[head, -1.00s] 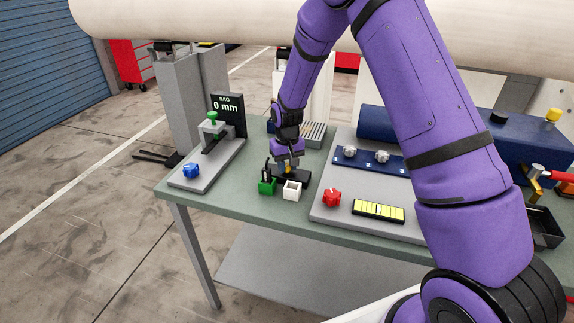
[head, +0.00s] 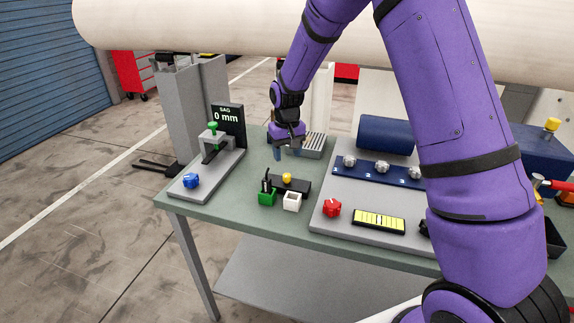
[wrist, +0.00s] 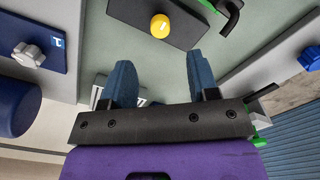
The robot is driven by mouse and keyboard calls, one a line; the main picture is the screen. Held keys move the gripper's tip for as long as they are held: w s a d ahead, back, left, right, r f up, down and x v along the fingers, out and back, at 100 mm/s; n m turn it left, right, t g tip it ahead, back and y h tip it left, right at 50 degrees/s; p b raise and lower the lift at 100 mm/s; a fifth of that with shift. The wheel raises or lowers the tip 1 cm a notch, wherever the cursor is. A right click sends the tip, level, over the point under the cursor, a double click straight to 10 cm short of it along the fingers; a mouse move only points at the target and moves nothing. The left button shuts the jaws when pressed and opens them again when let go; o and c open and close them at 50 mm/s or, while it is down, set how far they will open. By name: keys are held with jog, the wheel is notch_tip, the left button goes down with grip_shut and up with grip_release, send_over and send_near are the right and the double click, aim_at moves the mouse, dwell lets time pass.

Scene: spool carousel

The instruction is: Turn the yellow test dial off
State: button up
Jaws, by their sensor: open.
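The yellow test dial (head: 287,177) is a small round knob on a black block (head: 300,186) on the green bench. In the wrist view the dial (wrist: 160,26) shows near the top, with a short pale mark on its face. I cannot read its setting. My gripper (head: 287,153) is behind and above the dial in the head view, apart from it. In the wrist view its two blue fingers (wrist: 157,72) are spread with nothing between them, and the dial lies beyond the fingertips.
A green box (head: 267,199) with black pegs and a white box (head: 292,202) stand in front of the dial. A blue knob (head: 190,181) and the sag display (head: 228,122) are at left. A red knob (head: 331,208) sits at right. A ribbed grey block (head: 313,146) is beside my gripper.

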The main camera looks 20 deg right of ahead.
jog(key=shift+r, duration=1.05)
